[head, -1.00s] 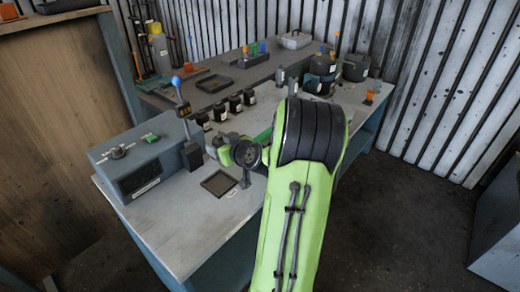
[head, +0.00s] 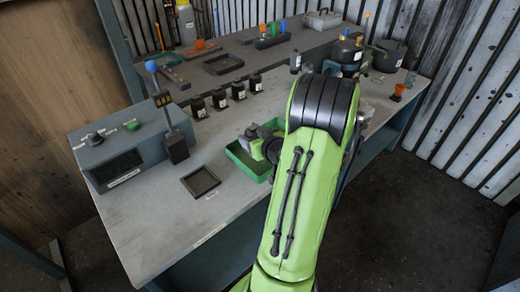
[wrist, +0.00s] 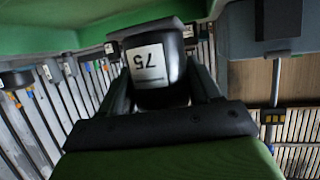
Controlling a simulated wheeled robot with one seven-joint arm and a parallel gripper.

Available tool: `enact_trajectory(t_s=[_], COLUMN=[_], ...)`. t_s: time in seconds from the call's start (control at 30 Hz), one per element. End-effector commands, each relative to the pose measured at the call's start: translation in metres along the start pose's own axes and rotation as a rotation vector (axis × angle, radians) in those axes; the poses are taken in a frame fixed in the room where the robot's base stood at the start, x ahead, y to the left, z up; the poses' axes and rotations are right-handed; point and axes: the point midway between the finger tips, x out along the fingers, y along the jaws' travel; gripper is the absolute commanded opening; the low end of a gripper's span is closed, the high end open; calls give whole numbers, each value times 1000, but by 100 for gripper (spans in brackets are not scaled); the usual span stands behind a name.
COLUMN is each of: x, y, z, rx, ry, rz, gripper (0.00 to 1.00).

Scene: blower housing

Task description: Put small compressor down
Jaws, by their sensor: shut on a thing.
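The small compressor (wrist: 160,78) is a dark body with a white label, printed 75, in the wrist view. My gripper (wrist: 162,92) is shut on it, with one dark finger on each side. In the head view my arm hides the fingers and the compressor. A green tray (head: 238,160) lies on the bench, partly behind my wrist. Green, probably that tray, fills the upper left of the wrist view (wrist: 60,14). I cannot tell whether the compressor touches the tray.
Several black labelled containers (head: 219,99) stand in a row behind the tray. A grey control box (head: 120,150) and a dark post (head: 176,145) stand left. A shallow dark tray (head: 200,181) lies in front. The bench's front left (head: 135,225) is clear.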

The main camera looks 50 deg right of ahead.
Motion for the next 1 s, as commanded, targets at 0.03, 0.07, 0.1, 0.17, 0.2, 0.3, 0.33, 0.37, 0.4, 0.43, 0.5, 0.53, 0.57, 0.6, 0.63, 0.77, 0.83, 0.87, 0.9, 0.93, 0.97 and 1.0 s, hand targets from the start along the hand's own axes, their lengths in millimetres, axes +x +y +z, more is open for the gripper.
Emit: enact_trajectory(t_s=[0.03, 0.07, 0.1, 0.17, 0.2, 0.3, 0.33, 0.37, 0.4, 0.43, 0.5, 0.53, 0.57, 0.6, 0.63, 0.77, 0.83, 0.87, 0.9, 0.93, 0.97, 1.0], x=[3, 5, 8, 12, 15, 18, 18, 18, 17, 17, 17, 17, 18, 18, 18, 18, 18, 18, 18, 18, 18, 18], y=[1, 1, 1, 0, 0, 0, 1, 1, 1, 1, 1, 1, 0, 0, 0, 0, 0, 0, 0, 0, 0, 0], z=[8, 11, 19, 30, 35, 42, 42, 41, 40, 40, 40, 40, 41, 42, 42, 44, 44, 44, 44, 44, 44, 44], rx=[3, 2, 5, 4, 4, 1, 0, -1, -2, -2, -2, -2, -2, -2, -2, -1, -1, -1, -1, -1, -1, -1], ry=[2, 2, 2, 1, 2, 4, 4, 5, 5, 5, 5, 5, 5, 5, 5, 2, 2, 2, 1, 1, 1, 1], rz=[1, 1, 1, 0, 0, 1, 1, 2, 2, 2, 2, 1, 1, 1, 1, 1, 1, 1, 1, 1, 1, 1], gripper=[8, 8, 8, 8, 8, 8, 8, 8, 8, 8, 8, 8, 8, 8, 8, 72, 82, 87, 88, 88, 88, 88])
